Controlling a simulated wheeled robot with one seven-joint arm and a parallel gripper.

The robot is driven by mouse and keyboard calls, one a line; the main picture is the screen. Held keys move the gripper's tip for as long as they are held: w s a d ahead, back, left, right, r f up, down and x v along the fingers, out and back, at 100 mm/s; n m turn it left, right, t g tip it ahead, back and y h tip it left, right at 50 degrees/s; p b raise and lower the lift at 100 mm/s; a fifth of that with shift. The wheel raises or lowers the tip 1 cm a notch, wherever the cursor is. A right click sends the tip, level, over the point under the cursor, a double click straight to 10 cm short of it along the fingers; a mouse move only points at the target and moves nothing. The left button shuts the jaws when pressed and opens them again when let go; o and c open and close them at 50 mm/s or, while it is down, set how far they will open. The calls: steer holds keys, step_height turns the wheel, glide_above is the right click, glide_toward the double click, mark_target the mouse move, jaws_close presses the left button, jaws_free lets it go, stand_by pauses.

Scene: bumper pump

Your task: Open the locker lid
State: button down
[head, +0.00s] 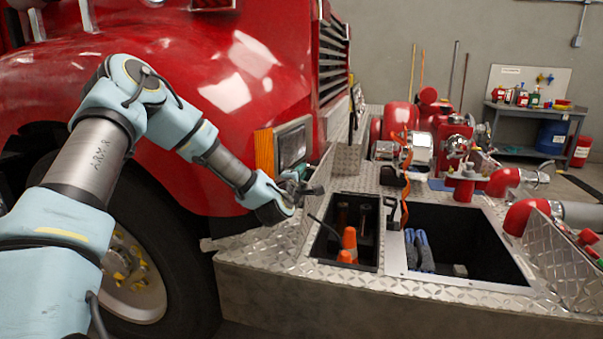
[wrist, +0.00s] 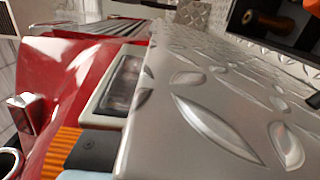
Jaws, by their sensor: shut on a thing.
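The locker lid (head: 318,207) is a silver diamond-plate panel. It stands steeply raised along the left side of the small locker (head: 343,268) in the bumper, whose dark inside is open to view. My gripper (head: 312,189) is at the upper edge of the lid, shut on it; the fingertips are small and partly hidden. In the wrist view the diamond-plate lid (wrist: 205,105) fills the middle and right, very close to the camera.
A larger open bin (head: 470,280) with blue gloves (head: 418,250) lies right of the locker. The red fender and headlight (head: 294,146) are close behind my gripper. Red pump fittings (head: 465,185) stand on the bumper. A workbench (head: 535,112) is at the back right.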

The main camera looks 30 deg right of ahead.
steer(key=s+d+m+b, duration=0.3)
steer(key=s+d+b, duration=0.1)
steer(key=d, duration=0.1)
steer(key=shift+s+f+b, duration=0.15)
steer(key=shift+s+b, duration=0.15)
steer(key=shift+b, duration=0.05)
steer(key=c, duration=0.9)
jaws_free()
steer(key=shift+o, duration=0.2)
steer(key=shift+f, duration=0.1)
steer(key=b+v, duration=0.2)
steer(key=v, duration=0.9)
steer(key=shift+b, duration=0.4)
